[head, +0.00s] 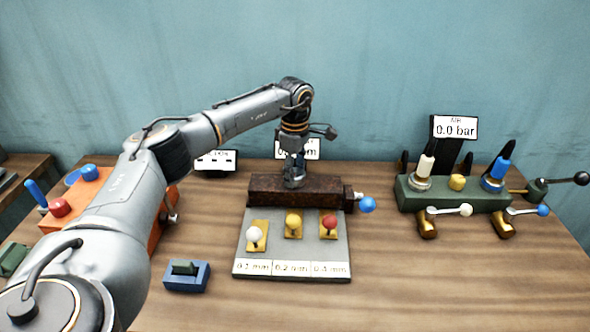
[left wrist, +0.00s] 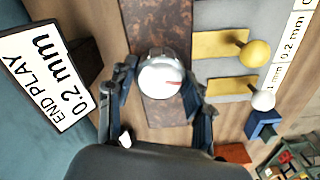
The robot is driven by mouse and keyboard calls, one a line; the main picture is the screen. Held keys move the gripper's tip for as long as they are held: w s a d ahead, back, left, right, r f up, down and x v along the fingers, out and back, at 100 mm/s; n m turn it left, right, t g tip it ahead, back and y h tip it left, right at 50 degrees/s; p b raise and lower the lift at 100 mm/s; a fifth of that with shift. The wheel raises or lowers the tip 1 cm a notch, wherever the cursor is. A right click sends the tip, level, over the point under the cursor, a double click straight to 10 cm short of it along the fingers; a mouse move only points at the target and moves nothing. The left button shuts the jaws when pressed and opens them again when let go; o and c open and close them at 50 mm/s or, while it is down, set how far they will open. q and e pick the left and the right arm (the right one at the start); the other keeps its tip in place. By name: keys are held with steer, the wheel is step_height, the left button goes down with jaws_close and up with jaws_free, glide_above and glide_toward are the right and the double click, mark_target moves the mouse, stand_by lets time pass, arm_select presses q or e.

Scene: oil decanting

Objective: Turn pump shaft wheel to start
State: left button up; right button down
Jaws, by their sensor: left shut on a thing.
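My left gripper (head: 294,176) points down over the dark rusty block (head: 325,192) in the middle of the table. In the left wrist view its fingers (left wrist: 162,88) are shut on a round dial gauge (left wrist: 160,77) with a white face and red needle, one finger on each side. The block runs beneath the gauge (left wrist: 166,112). A blue ball knob (head: 367,204) sticks out from the block's right end. I cannot clearly make out a pump shaft wheel. My right gripper is not in view.
A grey plate (head: 240,262) with white, yellow and red knobs lies in front of the block. A blue box (head: 187,284) is nearer left. An orange unit (head: 150,230) is partly behind my arm. A green valve block (head: 455,200) with levers stands right. The table's front right is clear.

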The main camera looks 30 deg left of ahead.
arm_select(q)
steer(key=n, duration=0.4)
steer(key=shift+n+p, duration=0.35)
steer(key=shift+n, duration=0.05)
steer(key=n+p, duration=0.1)
steer(key=n, duration=0.4)
steer(key=n+p, duration=0.1)
steer(key=n, duration=0.4)
steer(key=shift+n, duration=0.4)
steer(key=n+p, duration=0.1)
steer(key=n, duration=0.3)
steer(key=shift+n, duration=0.3)
steer(key=n+p, duration=0.1)
steer(key=n, duration=0.3)
steer(key=shift+d+r+n, duration=0.1)
steer(key=shift+n, duration=0.2)
steer(key=n+p, duration=0.1)
steer(key=n, duration=0.3)
steer(key=n+p, duration=0.2)
steer(key=n, duration=0.3)
steer(key=shift+n+p, duration=0.9)
steer(key=shift+n, duration=1.4)
